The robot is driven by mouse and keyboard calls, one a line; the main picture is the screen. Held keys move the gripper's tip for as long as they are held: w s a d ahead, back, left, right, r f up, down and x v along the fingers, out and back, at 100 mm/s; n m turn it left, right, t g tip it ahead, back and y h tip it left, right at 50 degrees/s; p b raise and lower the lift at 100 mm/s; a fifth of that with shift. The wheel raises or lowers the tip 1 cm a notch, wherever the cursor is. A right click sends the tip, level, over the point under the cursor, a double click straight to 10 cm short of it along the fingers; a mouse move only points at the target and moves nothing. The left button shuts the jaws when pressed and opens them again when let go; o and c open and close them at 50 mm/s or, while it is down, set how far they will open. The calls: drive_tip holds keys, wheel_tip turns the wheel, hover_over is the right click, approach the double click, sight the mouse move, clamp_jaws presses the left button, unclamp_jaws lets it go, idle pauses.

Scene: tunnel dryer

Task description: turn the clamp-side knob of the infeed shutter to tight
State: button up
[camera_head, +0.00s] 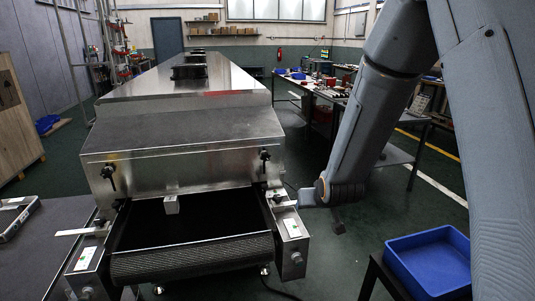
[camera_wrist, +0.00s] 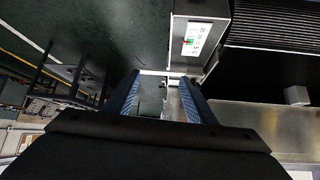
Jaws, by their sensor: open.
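The infeed shutter (camera_head: 190,172) is the steel front plate of the dryer hood, above the black belt. A dark knob (camera_head: 265,158) with a handle sits at its right end, and another dark knob (camera_head: 109,177) sits at its left end. I cannot tell which one is called clamp-side, nor how tight either is. My gripper (camera_wrist: 160,77) is open, with its two fingers apart in the wrist view. In the head view its end (camera_head: 309,196) is beside the right rail, right of and below the right knob. Pale metal shows between the fingers; no knob is clearly visible there.
The right side box (camera_head: 291,238) carries a label and stands close to my gripper. A small grey block (camera_head: 171,205) hangs below the shutter over the belt (camera_head: 190,258). A blue bin (camera_head: 428,262) is at lower right. Open floor lies right of the dryer.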

drive_tip(key=w+a+r+t+y+p, duration=0.1)
drive_tip(key=w+a+r+t+p, duration=0.15)
drive_tip(key=w+a, duration=0.35)
drive_tip(key=n+t+y+p, duration=0.2)
drive_tip(key=t+y+p, duration=0.1)
drive_tip(key=t, duration=0.3)
approach(266, 158)
drive_tip(key=p+x, duration=0.2)
drive_tip(key=x, duration=0.6)
drive_tip(key=shift+m, duration=0.3)
drive_tip(key=c, duration=1)
